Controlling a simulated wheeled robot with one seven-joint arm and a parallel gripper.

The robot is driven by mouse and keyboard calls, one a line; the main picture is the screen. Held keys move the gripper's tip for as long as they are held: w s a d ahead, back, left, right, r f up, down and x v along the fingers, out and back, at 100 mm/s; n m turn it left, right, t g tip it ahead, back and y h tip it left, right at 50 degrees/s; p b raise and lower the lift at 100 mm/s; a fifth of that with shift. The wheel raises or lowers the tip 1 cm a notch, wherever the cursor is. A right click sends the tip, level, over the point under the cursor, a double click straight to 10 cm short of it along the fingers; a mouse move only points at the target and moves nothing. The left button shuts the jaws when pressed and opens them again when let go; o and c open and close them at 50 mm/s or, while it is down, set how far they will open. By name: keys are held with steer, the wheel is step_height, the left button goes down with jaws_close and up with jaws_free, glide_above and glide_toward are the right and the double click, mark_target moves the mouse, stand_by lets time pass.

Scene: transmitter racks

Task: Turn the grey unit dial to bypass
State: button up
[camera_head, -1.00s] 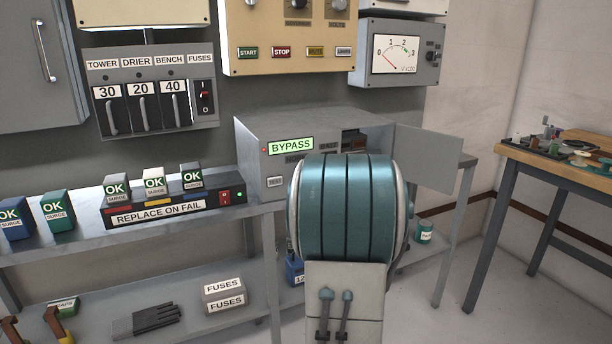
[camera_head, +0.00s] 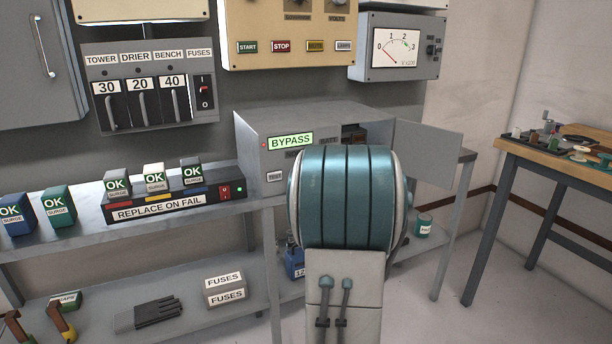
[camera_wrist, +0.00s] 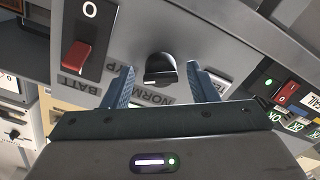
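The grey unit (camera_head: 252,150) stands on the shelf, its lit green display (camera_head: 290,141) reading BYPASS. In the head view its dial is hidden behind my arm. The wrist view shows the black dial (camera_wrist: 160,70) on the grey panel, above an upside-down NORM label (camera_wrist: 152,97). I cannot tell clearly which label the dial points at. My gripper (camera_wrist: 160,78) is open, one blue finger on each side of the dial, with visible gaps between them.
A red rocker switch (camera_wrist: 77,57) sits beside the dial in the wrist view. The unit's open door (camera_head: 428,154) sticks out to the right of my arm. A surge unit rack (camera_head: 170,208) is to the left. A wooden bench (camera_head: 575,157) stands at right.

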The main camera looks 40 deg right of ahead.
steer(key=p+v, duration=0.1)
steer(key=v, duration=1.2)
steer(key=shift+s+p, duration=0.35)
steer(key=shift+s, duration=0.05)
